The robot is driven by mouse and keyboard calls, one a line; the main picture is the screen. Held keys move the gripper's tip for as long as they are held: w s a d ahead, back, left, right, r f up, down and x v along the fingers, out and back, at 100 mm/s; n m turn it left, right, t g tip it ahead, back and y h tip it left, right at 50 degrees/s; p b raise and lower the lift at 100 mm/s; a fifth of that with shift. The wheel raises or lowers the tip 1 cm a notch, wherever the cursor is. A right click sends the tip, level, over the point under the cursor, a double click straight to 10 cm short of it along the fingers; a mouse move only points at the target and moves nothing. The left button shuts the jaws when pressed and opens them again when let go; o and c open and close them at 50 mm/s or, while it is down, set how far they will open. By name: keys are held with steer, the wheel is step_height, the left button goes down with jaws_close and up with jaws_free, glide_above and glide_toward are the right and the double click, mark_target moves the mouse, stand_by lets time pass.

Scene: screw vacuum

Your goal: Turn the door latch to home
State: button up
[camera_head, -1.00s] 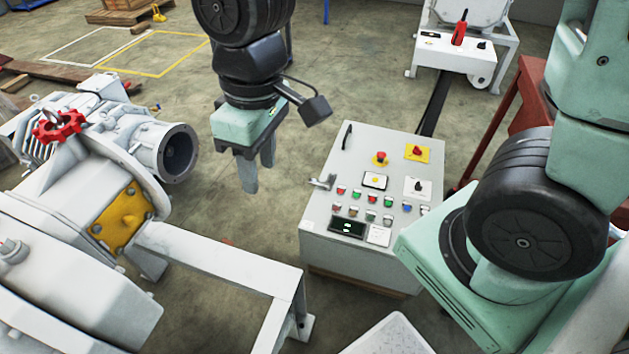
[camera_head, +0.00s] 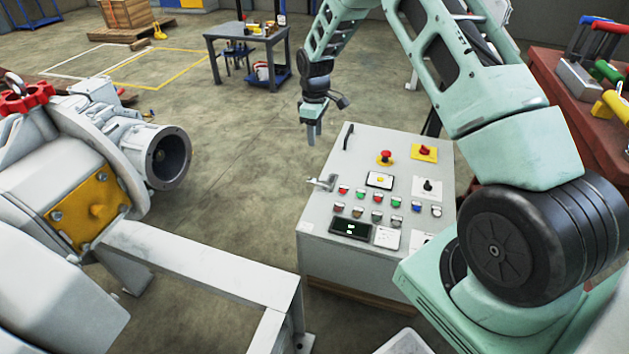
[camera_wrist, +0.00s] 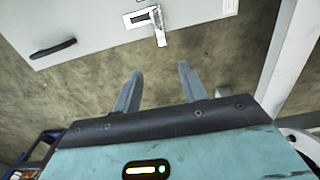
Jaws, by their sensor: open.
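The door latch (camera_head: 322,183) is a small silver lever at the left edge of the grey control cabinet (camera_head: 372,262). In the wrist view the latch (camera_wrist: 159,30) hangs from a plate on the cabinet, its lever pointing toward my gripper. My gripper (camera_head: 314,133) is beyond the latch in the head view, just left of the cabinet's far corner, fingers pointing down. In the wrist view my gripper (camera_wrist: 160,71) is open and empty. The latch lies ahead of the gap between the fingertips, apart from them.
A black handle (camera_head: 348,136) is on the cabinet near its far left corner. Buttons and a red emergency stop (camera_head: 385,157) cover the top. A grey frame (camera_head: 205,262) and large machine (camera_head: 75,180) stand at left.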

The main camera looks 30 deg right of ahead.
mark_target(314, 180)
step_height(314, 180, down, 17)
steer(key=shift+a+r+b, duration=0.1)
steer(key=shift+b, duration=0.95)
jaws_close()
